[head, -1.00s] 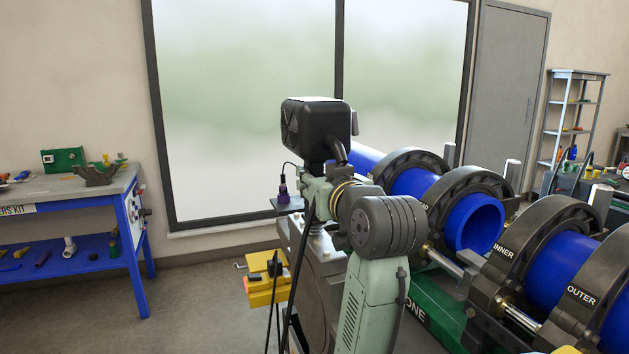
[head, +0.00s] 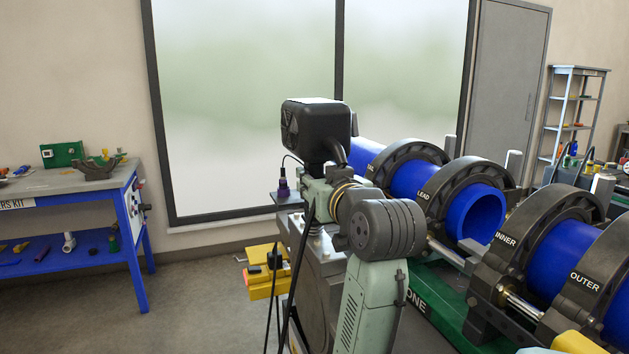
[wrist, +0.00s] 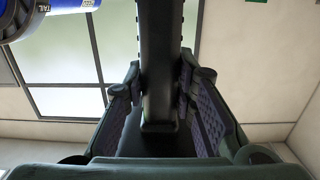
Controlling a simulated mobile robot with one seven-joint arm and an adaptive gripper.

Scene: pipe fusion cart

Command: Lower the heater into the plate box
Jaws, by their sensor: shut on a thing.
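My gripper (wrist: 163,85) is shut on a dark upright bar, which I take as the heater's handle (wrist: 159,45). Its purple pads press on both sides in the wrist view. The bar runs out of the top of that view, so the heater's plate is not seen. In the head view my wrist hides most of the grip. A black vented housing (head: 314,130) stands above my wrist; I cannot tell whether it belongs to the heater. A grey box-like body (head: 325,268) on the cart's end is below; I cannot tell whether it is the plate box.
Blue pipes (head: 475,215) in dark ring clamps (head: 520,240) lie on the green cart close to the right of my arm. A yellow unit (head: 262,284) sits at the cart's left side. A blue workbench (head: 70,190) stands far left, with open floor between.

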